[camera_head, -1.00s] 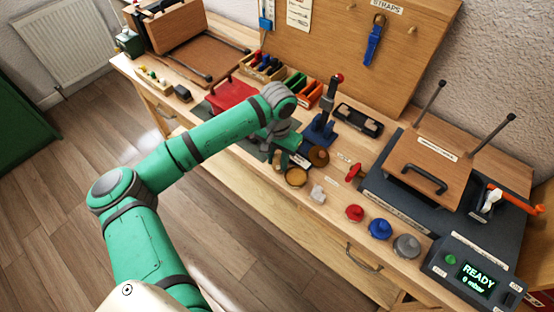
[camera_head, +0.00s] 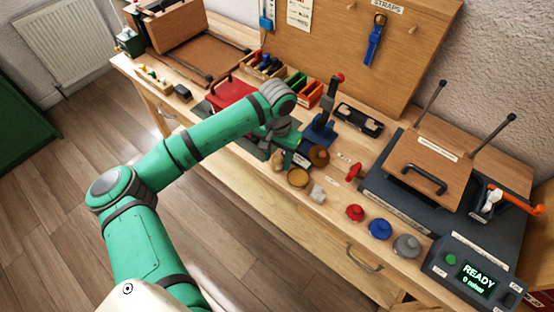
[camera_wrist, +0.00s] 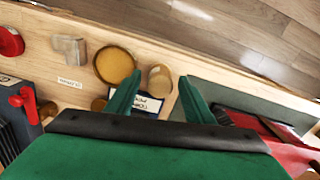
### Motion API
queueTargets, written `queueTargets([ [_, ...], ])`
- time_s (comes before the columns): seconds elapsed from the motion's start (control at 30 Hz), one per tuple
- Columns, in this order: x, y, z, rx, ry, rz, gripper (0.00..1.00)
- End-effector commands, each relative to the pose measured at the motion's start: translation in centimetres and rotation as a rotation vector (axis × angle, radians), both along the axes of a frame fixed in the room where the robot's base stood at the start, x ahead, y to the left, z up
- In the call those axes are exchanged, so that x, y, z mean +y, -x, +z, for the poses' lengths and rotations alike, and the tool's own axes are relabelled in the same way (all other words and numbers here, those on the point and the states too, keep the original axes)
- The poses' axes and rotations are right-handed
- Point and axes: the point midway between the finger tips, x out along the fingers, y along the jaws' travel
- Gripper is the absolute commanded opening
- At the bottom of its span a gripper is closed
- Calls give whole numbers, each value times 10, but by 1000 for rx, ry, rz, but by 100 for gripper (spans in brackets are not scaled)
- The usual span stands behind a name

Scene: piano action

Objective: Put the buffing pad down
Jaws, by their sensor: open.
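A small tan, roughly cylindrical piece, which looks like the buffing pad (camera_wrist: 160,78), stands on the bench top near my fingertips. It also shows in the head view (camera_head: 277,159), beside the gripper. My gripper (camera_wrist: 160,88) is open, with its two green fingers apart and the tan piece between and just beyond their tips. I cannot tell whether either finger touches it. In the head view my gripper (camera_head: 284,152) is low over the bench and partly hidden by my wrist.
A round amber tin (camera_wrist: 116,65) sits close beside the pad, with a pale block (camera_wrist: 70,48) farther left. A blue stand (camera_head: 319,130) and a brown round piece (camera_head: 319,156) are near the gripper. A red item (camera_head: 232,93) lies on a green mat left of it.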

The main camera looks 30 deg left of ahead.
Motion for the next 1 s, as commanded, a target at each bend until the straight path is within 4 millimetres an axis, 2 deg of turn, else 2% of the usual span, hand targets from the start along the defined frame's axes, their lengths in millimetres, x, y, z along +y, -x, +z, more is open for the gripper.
queueTargets([
  [0.3,0,-1,63,-2,-1,-2,48],
  [0.5,0,-1,95,-1,-1,-2,48],
  [0.7,0,0,110,0,-1,-1,48],
  [1.0,0,0,112,1,-1,-1,48],
])
